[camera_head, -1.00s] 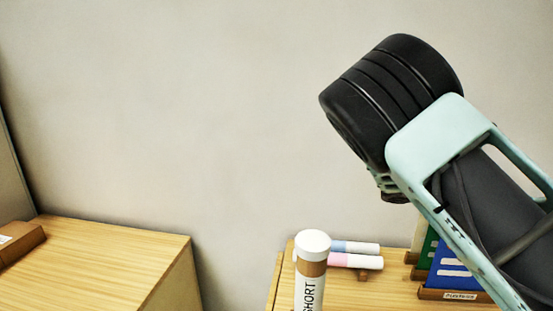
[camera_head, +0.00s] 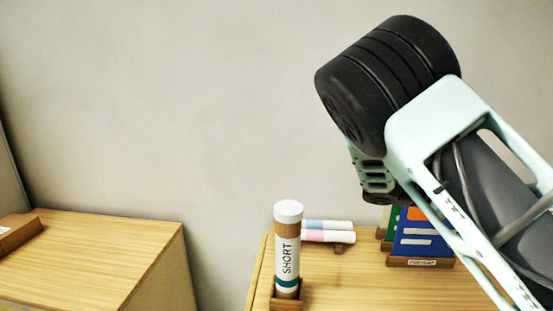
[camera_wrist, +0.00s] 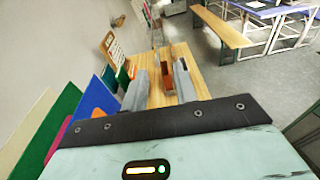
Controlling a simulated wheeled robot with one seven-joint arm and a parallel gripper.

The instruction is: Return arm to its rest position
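My arm shows at the right of the head view as a black round joint (camera_head: 385,80) and a pale green link (camera_head: 440,115), raised above the right table. My gripper is not clearly seen there. In the wrist view my gripper (camera_wrist: 161,85) has two grey fingers set apart, with nothing held between them. The table and a brown wooden piece (camera_wrist: 167,77) show beyond the gap. A tube marked SHORT (camera_head: 287,250), with a white cap, stands upright in a small wooden holder (camera_head: 286,302) on the right table, apart from my arm.
The right table (camera_head: 350,285) also bears pale blue and pink rolls (camera_head: 328,236) and blue and green folders (camera_head: 420,235) in wooden stands. A left table (camera_head: 100,250) holds a brown box (camera_head: 18,232). The wrist view shows a bench (camera_wrist: 222,25).

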